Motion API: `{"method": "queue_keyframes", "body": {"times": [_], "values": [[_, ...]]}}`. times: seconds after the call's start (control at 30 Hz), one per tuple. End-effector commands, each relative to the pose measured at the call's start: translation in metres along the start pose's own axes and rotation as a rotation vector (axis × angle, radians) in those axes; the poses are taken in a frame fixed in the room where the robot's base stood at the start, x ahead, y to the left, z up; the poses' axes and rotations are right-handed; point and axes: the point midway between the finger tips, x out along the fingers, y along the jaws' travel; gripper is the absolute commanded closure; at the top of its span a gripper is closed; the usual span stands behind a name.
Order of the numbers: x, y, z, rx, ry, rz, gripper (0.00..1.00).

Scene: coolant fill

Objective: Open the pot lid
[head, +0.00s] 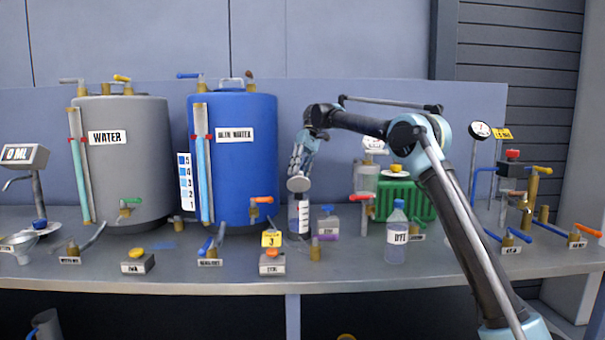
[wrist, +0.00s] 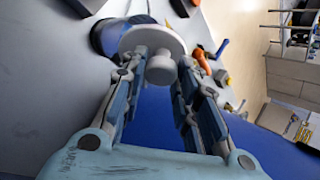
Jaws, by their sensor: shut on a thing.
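My gripper (head: 300,173) reaches down from above and is shut on the lid's knob. In the wrist view the white lid (wrist: 133,42) lies past my fingertips (wrist: 162,64), with its knob (wrist: 161,70) between them. The pot's dark blue rim (wrist: 103,38) shows beyond one edge of the lid; the rest is hidden.
The grey water tank (head: 135,165) and blue tank (head: 245,175) stand behind and to the left. A bottle (head: 397,240) and green crate (head: 415,202) stand to the right.

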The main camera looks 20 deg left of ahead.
Motion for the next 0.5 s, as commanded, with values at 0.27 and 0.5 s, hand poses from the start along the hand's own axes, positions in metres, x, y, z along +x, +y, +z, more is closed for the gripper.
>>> {"method": "queue_keyframes", "body": {"times": [0.27, 0.5], "values": [[-0.0003, 0.0014, -0.0008, 0.002, 0.002, 0.002, 1.0], [0.0002, 0.0002, -0.0009, 0.001, 0.001, 0.002, 0.51]]}}
